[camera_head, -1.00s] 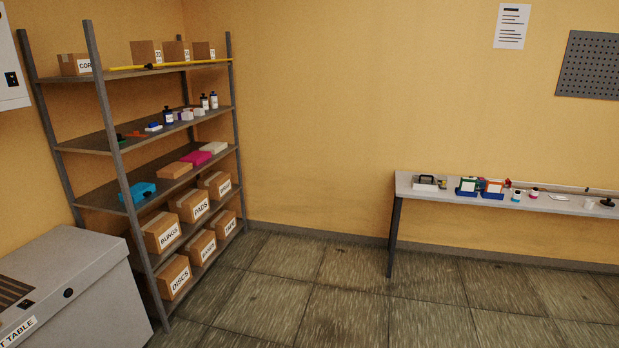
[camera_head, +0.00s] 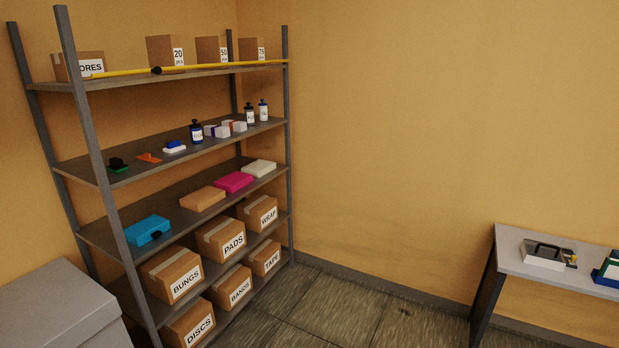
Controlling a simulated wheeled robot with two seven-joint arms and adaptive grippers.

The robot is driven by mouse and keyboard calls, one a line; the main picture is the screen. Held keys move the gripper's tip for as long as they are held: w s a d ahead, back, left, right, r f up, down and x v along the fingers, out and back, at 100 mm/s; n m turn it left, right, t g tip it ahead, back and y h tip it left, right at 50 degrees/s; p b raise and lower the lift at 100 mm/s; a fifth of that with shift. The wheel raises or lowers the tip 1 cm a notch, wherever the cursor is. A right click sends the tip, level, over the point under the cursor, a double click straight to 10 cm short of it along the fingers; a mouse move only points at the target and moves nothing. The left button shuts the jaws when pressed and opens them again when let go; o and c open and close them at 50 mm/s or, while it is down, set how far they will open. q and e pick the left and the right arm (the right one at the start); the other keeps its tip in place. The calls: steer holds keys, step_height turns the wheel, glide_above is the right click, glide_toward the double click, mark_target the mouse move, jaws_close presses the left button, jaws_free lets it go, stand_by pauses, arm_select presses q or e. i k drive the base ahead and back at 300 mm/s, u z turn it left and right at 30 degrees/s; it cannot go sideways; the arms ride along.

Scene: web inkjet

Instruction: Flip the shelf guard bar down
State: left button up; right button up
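The shelf guard bar (camera_head: 215,67) is a thin yellow bar with a dark knob or clamp (camera_head: 156,71) on it. It runs along the front of the top shelf (camera_head: 120,80) of the grey rack, from the near left post to the far right post. It lies close to level, a little above the shelf's front edge. Cardboard boxes (camera_head: 212,49) stand behind it. Neither of my grippers is in view.
Lower shelves hold bottles (camera_head: 196,132), a blue case (camera_head: 148,229) and labelled cartons (camera_head: 172,274). A grey cabinet (camera_head: 60,310) stands at the lower left before the rack. A side table (camera_head: 510,255) is at the right.

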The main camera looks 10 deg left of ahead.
mark_target(157, 71)
steer(key=u, duration=0.4)
steer(key=i, duration=1.4)
steer(key=u, duration=0.35)
